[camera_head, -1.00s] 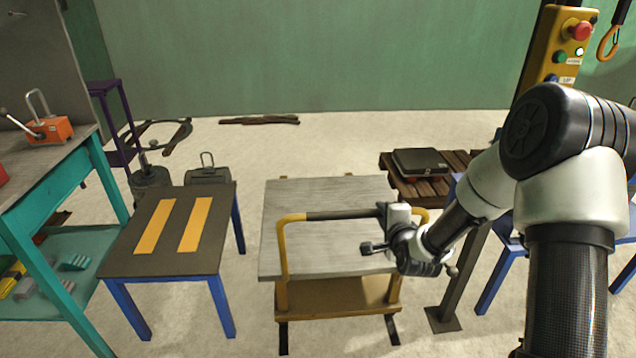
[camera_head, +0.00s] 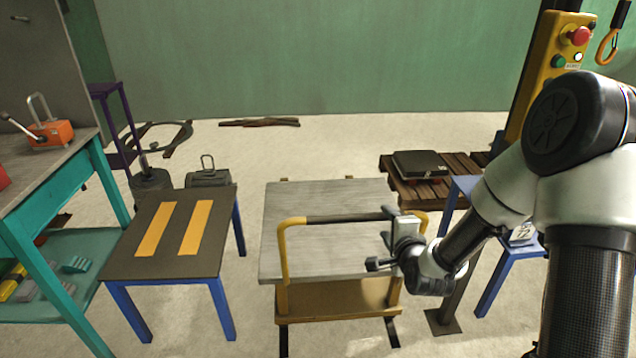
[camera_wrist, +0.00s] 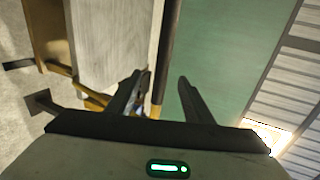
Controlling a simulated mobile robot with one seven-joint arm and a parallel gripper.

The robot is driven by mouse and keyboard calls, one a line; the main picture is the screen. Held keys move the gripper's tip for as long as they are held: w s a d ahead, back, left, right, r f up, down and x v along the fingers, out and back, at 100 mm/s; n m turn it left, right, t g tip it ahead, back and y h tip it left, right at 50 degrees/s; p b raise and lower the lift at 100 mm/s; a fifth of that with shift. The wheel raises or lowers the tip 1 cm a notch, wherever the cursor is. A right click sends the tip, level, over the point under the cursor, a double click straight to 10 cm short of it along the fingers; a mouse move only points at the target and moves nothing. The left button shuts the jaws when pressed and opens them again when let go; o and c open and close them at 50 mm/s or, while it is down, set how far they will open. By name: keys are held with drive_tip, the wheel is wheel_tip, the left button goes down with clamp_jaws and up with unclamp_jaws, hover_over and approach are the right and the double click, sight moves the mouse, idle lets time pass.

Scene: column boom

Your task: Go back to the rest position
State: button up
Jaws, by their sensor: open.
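My gripper (camera_head: 376,251) is in front of the right side of the grey-topped cart (camera_head: 325,240) in the head view, near the right end of the cart's handle (camera_head: 345,218). In the wrist view both fingers (camera_wrist: 158,95) stand apart with nothing between them. The cart's yellow and dark handle shows beyond the fingers there; I cannot tell how near it is. My arm reaches in from the right side of the head view.
A blue-legged table (camera_head: 127,255) with two yellow stripes stands left of the cart. A teal workbench (camera_head: 60,200) is at far left. A wooden pallet (camera_head: 410,188) with a dark case (camera_head: 420,163) and a yellow control box (camera_head: 560,55) are at right.

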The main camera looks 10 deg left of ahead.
drive_tip(key=shift+v, duration=1.15)
